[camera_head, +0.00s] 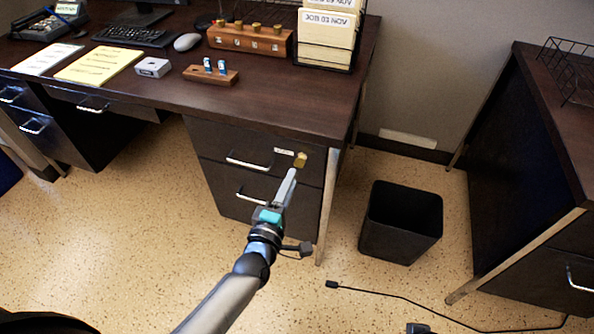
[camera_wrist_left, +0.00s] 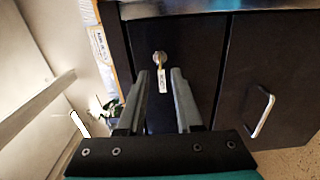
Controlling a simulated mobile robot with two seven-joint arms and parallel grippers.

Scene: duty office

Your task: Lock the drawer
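The right pedestal's upper drawer (camera_head: 225,145) looks flush with the desk. On its front is a round brass lock piece (camera_head: 301,159), with a small white label (camera_head: 284,152) and a metal handle (camera_head: 247,164) to its left. My left gripper (camera_head: 292,172) reaches up just below the lock piece. In the left wrist view the fingers (camera_wrist_left: 159,73) are apart and empty. The lock piece (camera_wrist_left: 159,58) lies just beyond the tips, and the label (camera_wrist_left: 162,80) shows between them. I cannot tell whether a key is in it, or how it is turned.
The desk top (camera_head: 290,100) holds a wooden rack (camera_head: 250,40) with brass pieces, a small wooden block (camera_head: 210,76) and a file holder (camera_head: 326,40). A black bin (camera_head: 400,222) stands right of the pedestal. A cable (camera_head: 400,297) lies on the floor.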

